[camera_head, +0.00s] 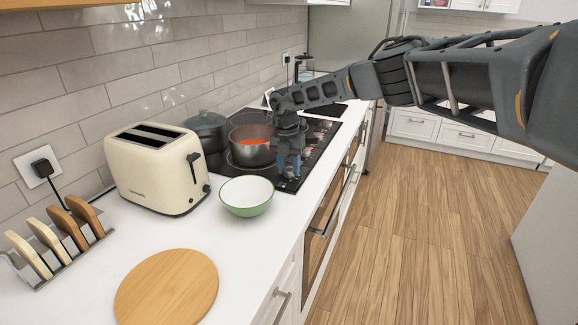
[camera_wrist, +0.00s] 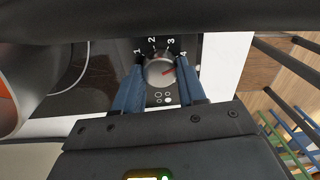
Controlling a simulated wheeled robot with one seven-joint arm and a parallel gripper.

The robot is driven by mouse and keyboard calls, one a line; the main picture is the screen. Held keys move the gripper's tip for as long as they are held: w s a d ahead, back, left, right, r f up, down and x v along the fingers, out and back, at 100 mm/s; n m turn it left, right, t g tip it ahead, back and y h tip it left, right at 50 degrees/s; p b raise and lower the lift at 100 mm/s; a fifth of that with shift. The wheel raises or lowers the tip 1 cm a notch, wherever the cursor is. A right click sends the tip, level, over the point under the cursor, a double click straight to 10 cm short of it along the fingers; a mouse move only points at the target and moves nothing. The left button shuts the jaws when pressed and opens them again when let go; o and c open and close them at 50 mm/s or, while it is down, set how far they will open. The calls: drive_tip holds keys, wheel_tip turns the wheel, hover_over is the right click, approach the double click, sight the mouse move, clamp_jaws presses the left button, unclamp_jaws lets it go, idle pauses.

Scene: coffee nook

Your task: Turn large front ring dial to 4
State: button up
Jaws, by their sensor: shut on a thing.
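The silver round dial (camera_wrist: 158,70) sits on the black cooktop panel, with white numbers 1 to 4 in an arc above it in the wrist view. A red mark on the dial points right, toward the side of the 4. My gripper (camera_wrist: 161,84) is shut on the dial, with one blue finger on each side of it. In the head view my gripper (camera_head: 289,172) points down at the front edge of the black cooktop (camera_head: 315,150), and its fingers hide the dial there.
A steel pot (camera_head: 252,155) with red contents stands on the cooktop just left of my gripper, and a dark lidded pot (camera_head: 206,128) stands behind. A green bowl (camera_head: 246,206), a cream toaster (camera_head: 155,172) and a round wooden board (camera_head: 166,288) are on the counter nearer the camera.

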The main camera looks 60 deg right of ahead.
sight(288, 169)
drive_tip(key=o, duration=1.1)
drive_tip(key=shift+c, duration=0.2)
drive_tip(key=shift+r, duration=0.1)
drive_tip(key=shift+w+r+b, duration=0.2)
drive_tip(key=shift+r+b, duration=0.5)
drive_tip(key=shift+r, duration=3.1)
drive_tip(key=shift+s, duration=0.1)
